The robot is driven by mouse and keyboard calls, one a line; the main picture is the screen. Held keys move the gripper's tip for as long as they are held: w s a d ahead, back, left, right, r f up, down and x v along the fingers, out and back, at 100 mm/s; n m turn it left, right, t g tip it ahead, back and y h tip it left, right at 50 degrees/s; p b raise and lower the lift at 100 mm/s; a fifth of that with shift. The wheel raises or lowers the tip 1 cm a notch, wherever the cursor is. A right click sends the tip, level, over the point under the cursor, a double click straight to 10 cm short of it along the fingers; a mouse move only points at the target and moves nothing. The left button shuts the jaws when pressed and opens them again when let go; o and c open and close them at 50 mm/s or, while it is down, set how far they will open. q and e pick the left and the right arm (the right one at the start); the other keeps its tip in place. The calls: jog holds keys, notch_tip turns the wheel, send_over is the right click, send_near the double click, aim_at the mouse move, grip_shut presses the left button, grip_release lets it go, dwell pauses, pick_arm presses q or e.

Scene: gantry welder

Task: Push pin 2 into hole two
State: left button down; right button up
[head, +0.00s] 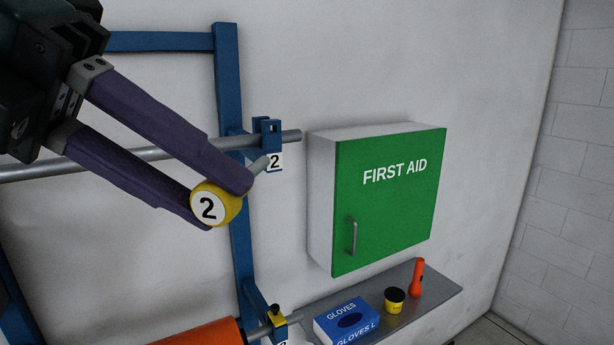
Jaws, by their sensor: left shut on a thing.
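My left gripper (224,202) comes in from the upper left, its two purple fingers shut on pin 2 (210,207). The pin has a yellow knob with a white disc marked 2. Its short grey shank (260,165) points up and right, and its tip overlaps the edge of the blue bracket labelled 2 (267,133). The bracket sits on the blue upright where the grey rail runs through. The hole itself is not visible, and I cannot tell whether the tip touches the bracket. My right gripper is not in view.
A first aid cabinet (390,200) hangs close to the right of the bracket. Below it a grey shelf (435,292) holds a glove box (347,322), a yellow tub (394,300) and an orange torch (416,278). A lower bracket (274,322) and an orange cylinder (205,335) are at the bottom.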

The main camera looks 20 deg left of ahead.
pick_arm(q)
jog(key=w+d+r+n+t+h+b, duration=0.1)
jog(key=w+d+n+t+h+b, duration=0.35)
jog(key=w, duration=0.75)
jog(key=w+a+f+n+t+y+b, duration=0.4)
jog(key=w+n+t+y+b, duration=0.2)
jog(key=w+n+t, duration=0.1)
jog(key=shift+w+a+f+n+t+b, duration=0.2)
jog(key=shift+a+n+t+b, duration=0.2)
jog(key=shift+t, duration=0.85)
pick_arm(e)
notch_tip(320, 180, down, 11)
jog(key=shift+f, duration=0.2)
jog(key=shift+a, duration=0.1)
